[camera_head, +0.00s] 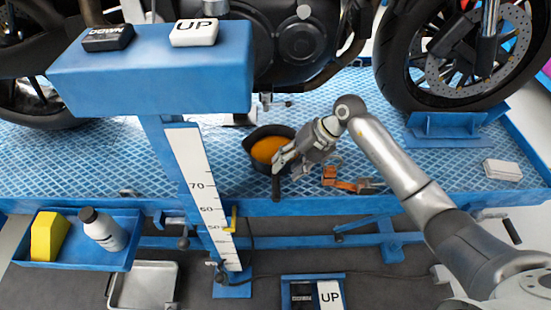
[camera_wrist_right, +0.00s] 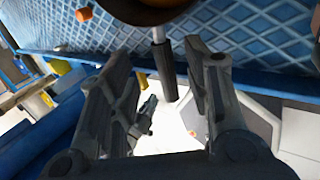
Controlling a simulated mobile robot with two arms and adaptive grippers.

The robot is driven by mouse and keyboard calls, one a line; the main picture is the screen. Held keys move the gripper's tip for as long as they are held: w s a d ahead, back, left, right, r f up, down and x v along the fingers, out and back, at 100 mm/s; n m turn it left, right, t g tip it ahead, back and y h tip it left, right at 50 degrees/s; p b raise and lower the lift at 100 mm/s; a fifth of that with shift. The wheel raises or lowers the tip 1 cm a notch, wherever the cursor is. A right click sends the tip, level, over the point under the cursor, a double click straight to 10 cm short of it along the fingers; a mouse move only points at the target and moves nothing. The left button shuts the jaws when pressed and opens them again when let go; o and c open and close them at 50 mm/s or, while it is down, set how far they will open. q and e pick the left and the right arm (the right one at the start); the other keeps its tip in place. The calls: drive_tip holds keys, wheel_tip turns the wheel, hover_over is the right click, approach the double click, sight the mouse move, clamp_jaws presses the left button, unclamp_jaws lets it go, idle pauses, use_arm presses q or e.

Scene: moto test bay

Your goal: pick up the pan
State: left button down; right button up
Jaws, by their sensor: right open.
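The dark pan (camera_head: 249,147) with an orange inside sits on the blue lift platform, below the motorcycle's engine. Its dark handle (camera_head: 276,188) points toward the platform's front edge. My right gripper (camera_head: 284,168) is at the handle, just right of it in the head view. In the right wrist view, the open fingers (camera_wrist_right: 158,58) stand on either side of the handle (camera_wrist_right: 163,72) in the picture. The pan's dark underside or rim (camera_wrist_right: 150,12) shows at the top. I cannot tell whether the fingers touch the handle. My left gripper is not in view.
An orange strap (camera_head: 345,183) lies right of the gripper, and a white box (camera_head: 502,170) lies farther right. A blue post with a scale (camera_head: 205,190) stands left of the pan. A blue side tray (camera_head: 75,264) holds a yellow block (camera_head: 47,236) and a bottle (camera_head: 103,230).

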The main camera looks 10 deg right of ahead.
sight(278, 176)
drive_tip(key=shift+x, duration=0.8)
drive_tip(key=b+x, duration=0.1)
drive_tip(key=x, duration=0.4)
drive_tip(key=shift+s+d, duration=0.1)
drive_tip(key=shift+s, duration=0.05)
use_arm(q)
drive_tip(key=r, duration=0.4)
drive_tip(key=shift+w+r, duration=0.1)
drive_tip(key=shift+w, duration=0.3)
use_arm(e)
drive_tip(key=shift+c, duration=0.2)
clamp_jaws()
drive_tip(key=shift+r, duration=0.1)
